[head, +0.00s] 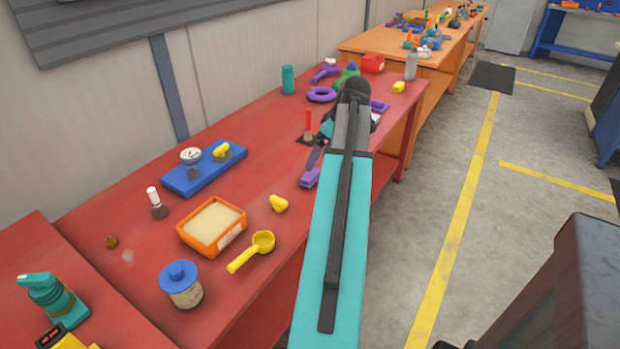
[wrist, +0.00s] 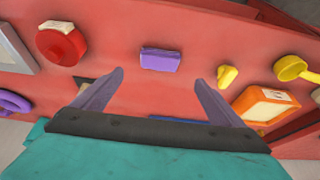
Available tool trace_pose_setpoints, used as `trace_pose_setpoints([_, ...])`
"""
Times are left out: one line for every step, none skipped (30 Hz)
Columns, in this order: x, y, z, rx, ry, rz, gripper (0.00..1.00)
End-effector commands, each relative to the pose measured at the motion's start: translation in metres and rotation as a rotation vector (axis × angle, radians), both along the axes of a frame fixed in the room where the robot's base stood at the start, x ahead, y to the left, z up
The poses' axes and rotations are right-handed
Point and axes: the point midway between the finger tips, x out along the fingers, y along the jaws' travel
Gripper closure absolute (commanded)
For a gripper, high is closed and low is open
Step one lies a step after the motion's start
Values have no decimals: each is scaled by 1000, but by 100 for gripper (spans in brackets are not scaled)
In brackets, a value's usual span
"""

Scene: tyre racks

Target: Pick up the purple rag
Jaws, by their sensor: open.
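The purple rag (wrist: 160,60) looks like a small folded block lying flat on the red table. It shows in the wrist view just beyond and between my fingertips, with red table visible around it. In the head view the rag (head: 310,178) lies near the table's front edge, left of my arm. My gripper (wrist: 158,78) is open and empty, its two fingers spread wider than the rag. In the head view my gripper (head: 318,155) is partly hidden by my own arm, with one finger showing above the rag. I cannot tell the exact height gap.
A yellow piece (wrist: 227,76), a yellow scoop (head: 255,250) and an orange container (head: 212,226) lie to one side. A red round object (wrist: 61,44) and a purple ring (head: 321,94) lie to the other. A blue tray (head: 205,170) sits behind. Table around the rag is clear.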

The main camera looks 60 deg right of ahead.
Motion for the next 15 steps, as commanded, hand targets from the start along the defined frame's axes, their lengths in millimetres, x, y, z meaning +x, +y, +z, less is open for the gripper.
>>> trace_pose_setpoints([3, 1, -7, 2, 1, 2, 8])
trace_pose_setpoints([4, 1, -10, 1, 1, 2, 8])
trace_pose_setpoints([6, 1, -14, 1, 1, 2, 8])
trace_pose_setpoints([8, 1, -18, 1, 1, 2, 8])
trace_pose_setpoints([9, 1, -21, 1, 1, 2, 8])
trace_pose_setpoints([11, 1, -25, 2, 1, 2, 8])
trace_pose_setpoints([12, 1, -28, 1, 1, 2, 8])
trace_pose_setpoints([13, 0, -30, 1, 1, 1, 8])
trace_pose_setpoints([14, 0, -33, 1, 1, 1, 8])
trace_pose_setpoints([15, 0, -35, 1, 1, 1, 8])
trace_pose_setpoints([15, 0, -37, 1, 1, 1, 8])
trace_pose_setpoints([16, 0, -39, 1, 1, 1, 8])
trace_pose_setpoints([16, 0, -39, 1, 1, 1, 8])
trace_pose_setpoints([17, 0, -40, 1, 1, 1, 8])
trace_pose_setpoints([17, 0, -40, 1, 1, 1, 8])
